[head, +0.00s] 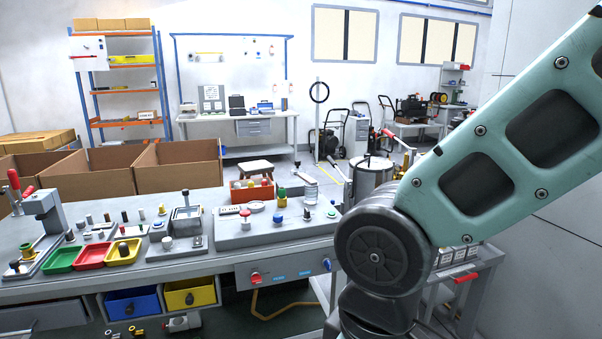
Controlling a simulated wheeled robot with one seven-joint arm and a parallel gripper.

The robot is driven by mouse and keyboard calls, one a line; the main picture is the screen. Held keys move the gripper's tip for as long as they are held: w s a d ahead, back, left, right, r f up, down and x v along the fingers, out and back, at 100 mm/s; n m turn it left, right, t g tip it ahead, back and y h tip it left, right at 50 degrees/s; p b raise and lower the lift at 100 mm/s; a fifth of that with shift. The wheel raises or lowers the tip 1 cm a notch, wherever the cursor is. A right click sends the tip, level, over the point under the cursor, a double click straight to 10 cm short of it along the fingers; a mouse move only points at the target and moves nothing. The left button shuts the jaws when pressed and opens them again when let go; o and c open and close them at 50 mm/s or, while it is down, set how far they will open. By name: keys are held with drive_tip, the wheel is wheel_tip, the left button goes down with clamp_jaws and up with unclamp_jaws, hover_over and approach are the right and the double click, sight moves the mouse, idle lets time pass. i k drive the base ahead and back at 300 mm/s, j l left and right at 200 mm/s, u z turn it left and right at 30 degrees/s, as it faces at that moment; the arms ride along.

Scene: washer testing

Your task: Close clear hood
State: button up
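No hood can be made out for certain. A small grey fixture (187,218) with a framed, window-like top and a dark knob above it stands on the workbench, left of centre. It may carry the clear hood, but it is too small to tell whether that part is open or closed. A metal drum (372,174) stands behind my arm at centre right, partly hidden by it. My arm fills the right side, its elbow in front of the bench's right end. My gripper is out of view.
The grey workbench (225,262) holds green (62,259), red (92,255) and yellow (123,251) trays, a red-handled press (38,225) and a button panel (275,224). Cardboard boxes (178,166) stand behind it. A cart with a red handle (466,278) is partly hidden at right.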

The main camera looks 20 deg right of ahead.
sight(305, 177)
drive_tip(key=i+z, duration=0.1)
drive_tip(key=i, duration=0.6)
drive_tip(key=i+z, duration=0.15)
drive_tip(key=i, duration=0.6)
drive_tip(key=i+j+z, duration=0.1)
drive_tip(key=i, duration=0.6)
